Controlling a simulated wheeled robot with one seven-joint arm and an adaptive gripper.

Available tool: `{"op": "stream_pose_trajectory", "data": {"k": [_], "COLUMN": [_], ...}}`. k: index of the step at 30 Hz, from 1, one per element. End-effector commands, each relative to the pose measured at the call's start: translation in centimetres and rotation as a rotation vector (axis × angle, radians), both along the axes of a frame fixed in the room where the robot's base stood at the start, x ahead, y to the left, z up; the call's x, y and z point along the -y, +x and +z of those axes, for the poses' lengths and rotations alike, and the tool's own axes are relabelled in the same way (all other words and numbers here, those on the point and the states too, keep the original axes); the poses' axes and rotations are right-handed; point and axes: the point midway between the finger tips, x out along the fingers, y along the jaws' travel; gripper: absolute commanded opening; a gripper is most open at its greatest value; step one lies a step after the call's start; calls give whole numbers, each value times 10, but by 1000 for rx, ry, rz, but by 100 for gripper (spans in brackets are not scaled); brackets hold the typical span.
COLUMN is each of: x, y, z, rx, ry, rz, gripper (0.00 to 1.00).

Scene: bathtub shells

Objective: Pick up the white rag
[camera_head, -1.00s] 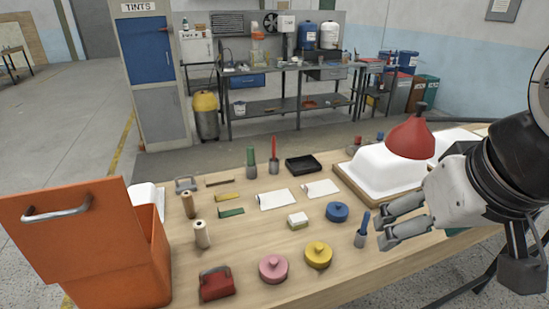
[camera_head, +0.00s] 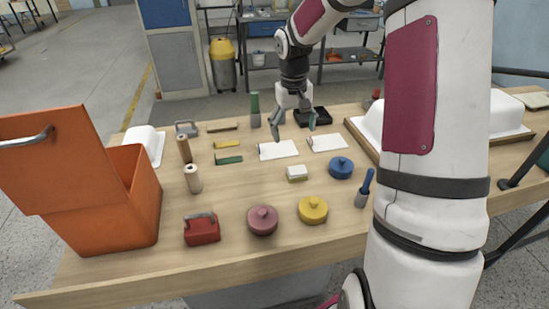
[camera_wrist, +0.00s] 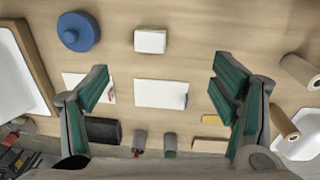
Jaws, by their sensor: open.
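Two flat white cloths lie side by side on the wooden table. The left cloth (camera_head: 278,150) appears in the middle of the wrist view (camera_wrist: 161,93). The right cloth (camera_head: 327,142) is at the left of the wrist view, partly hidden by a finger. I cannot tell which is called the rag. My gripper (camera_head: 294,128) is open and empty, pointing down over the cloths. In the wrist view, its fingers (camera_wrist: 161,76) are spread to either side of the left cloth, which lies below and apart from them.
A black tray (camera_head: 320,116) and a green-topped bottle (camera_head: 255,108) stand behind the cloths. A white-and-green block (camera_head: 297,172), a blue lid (camera_head: 341,167), and yellow and green bars (camera_head: 228,160) lie around them. An orange box (camera_head: 110,215) is at left, a white tub shell (camera_head: 503,113) at right.

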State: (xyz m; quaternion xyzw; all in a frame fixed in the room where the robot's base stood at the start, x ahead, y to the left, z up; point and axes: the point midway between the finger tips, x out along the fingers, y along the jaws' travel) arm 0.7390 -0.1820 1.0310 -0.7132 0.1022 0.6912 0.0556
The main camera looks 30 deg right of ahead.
Motion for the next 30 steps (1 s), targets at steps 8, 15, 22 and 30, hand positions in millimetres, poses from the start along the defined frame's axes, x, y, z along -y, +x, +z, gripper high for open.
{"op": "stream_pose_trajectory", "data": {"k": [8, 15, 22, 30], "x": [30, 31, 32, 33], "y": [20, 20, 21, 21], "z": [-59, -94, -134, -152], "rx": [-21, -25, -24, -23], "ry": [66, 73, 71, 71], "rz": [-54, -56, -57, -57], "gripper": [80, 80, 80, 80]}}
